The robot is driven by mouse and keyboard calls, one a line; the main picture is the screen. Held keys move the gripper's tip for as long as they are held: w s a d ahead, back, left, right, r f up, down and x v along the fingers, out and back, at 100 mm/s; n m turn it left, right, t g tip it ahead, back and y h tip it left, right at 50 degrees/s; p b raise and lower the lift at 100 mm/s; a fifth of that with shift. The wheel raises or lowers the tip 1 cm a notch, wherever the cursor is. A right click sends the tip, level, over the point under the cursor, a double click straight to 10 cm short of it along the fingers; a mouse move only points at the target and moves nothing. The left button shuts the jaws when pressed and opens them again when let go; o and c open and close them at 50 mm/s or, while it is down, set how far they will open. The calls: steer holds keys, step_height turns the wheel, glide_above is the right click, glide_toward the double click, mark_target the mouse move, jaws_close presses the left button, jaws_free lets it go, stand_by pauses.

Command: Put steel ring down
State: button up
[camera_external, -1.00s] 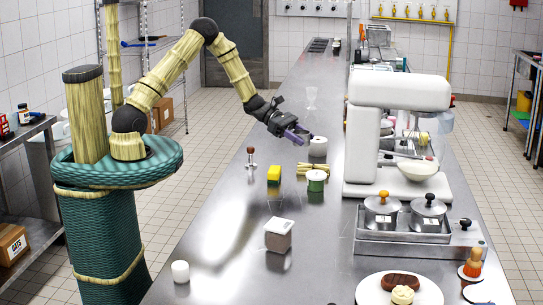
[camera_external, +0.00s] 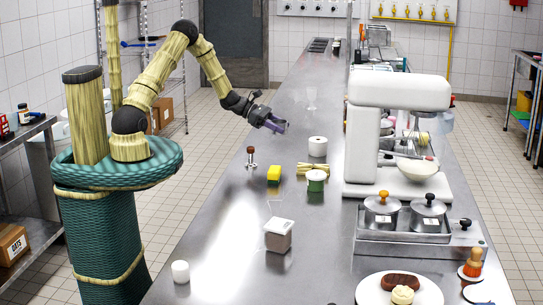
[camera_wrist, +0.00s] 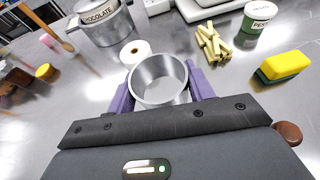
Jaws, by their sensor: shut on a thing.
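The steel ring (camera_wrist: 160,84) is an open, shiny metal cylinder, seen from above in the wrist view. My gripper (camera_wrist: 158,92) is shut on it, with one purple finger on each side. In the external view my gripper (camera_external: 278,126) is near the left edge of the steel counter (camera_external: 225,235), beyond the sponge and tamper. The ring cannot be made out there. The wrist view does not clearly show whether the ring's bottom touches the counter.
A mixer (camera_external: 365,140) stands right.

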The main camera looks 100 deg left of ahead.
glide_above(279, 155)
steer(key=shift+d+f, duration=0.2)
steer(key=shift+f, duration=2.05)
steer(key=shift+f+p, duration=0.65)
steer(key=shift+f, duration=1.45)
steer(key=shift+f, duration=0.2)
steer(key=o, duration=1)
steer(key=shift+c, duration=0.2)
steer(key=shift+r, duration=0.1)
